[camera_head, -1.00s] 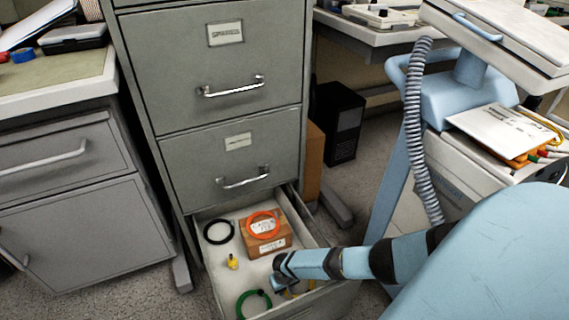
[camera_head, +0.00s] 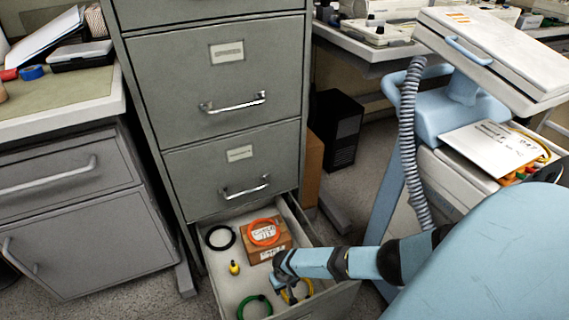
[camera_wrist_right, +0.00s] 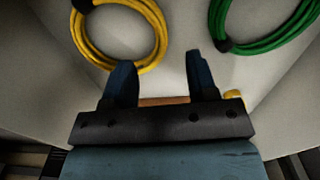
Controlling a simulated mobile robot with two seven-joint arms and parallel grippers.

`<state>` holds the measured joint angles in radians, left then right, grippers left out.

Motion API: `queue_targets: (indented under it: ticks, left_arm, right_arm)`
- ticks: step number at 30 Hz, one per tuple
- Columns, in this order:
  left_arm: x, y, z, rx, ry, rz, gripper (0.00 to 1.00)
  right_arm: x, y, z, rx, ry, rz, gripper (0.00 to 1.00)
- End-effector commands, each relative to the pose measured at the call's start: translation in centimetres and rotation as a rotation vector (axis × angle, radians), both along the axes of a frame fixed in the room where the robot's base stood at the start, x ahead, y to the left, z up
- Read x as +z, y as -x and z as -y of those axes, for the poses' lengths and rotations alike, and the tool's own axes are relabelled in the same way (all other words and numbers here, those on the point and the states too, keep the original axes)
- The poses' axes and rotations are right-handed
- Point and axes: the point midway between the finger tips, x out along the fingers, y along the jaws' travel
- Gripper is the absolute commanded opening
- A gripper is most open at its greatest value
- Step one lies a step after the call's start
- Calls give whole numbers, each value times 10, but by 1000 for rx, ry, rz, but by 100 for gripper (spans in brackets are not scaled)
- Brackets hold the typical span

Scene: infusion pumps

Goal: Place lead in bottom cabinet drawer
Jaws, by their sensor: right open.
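The bottom cabinet drawer (camera_head: 228,284) is pulled open below the grey cabinet. A coiled yellow lead (camera_head: 306,290) lies in its front right part, partly hidden by my right arm in the head view. The yellow coil (camera_wrist_right: 160,38) fills the upper left of the right wrist view. My right gripper (camera_wrist_right: 158,64) is open over the drawer with nothing between its fingers. One finger overlaps the coil's edge in the picture; I cannot tell whether they touch. A green coiled lead (camera_head: 254,308) lies to the left. My left gripper is not in view.
The drawer also holds a black coil (camera_head: 220,237), a small yellow object (camera_head: 234,268) and a cardboard box (camera_head: 262,253) with an orange coil (camera_head: 264,232) on top. A blue cart (camera_head: 440,120) stands at right, a side cabinet (camera_head: 90,240) at left.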

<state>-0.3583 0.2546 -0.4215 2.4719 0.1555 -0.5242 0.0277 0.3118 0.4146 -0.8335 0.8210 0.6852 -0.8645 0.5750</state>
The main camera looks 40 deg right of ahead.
Motion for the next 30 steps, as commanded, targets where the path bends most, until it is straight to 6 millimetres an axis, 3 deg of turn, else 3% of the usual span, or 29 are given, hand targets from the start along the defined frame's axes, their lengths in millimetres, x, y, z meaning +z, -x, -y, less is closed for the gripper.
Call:
queue_targets:
  ticks: [1, 3, 9, 30]
  left_arm:
    - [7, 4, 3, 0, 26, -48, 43]
    - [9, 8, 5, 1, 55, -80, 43]
    - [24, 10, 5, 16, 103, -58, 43]
    - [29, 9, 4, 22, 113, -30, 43]
  right_arm:
    - [19, 1, 0, 0, -2, 1, 53]
    - [32, 1, 0, 0, -1, -1, 53]
    - [55, 1, 0, 0, 0, -1, 53]
    - [60, 0, -1, 0, 0, 0, 53]
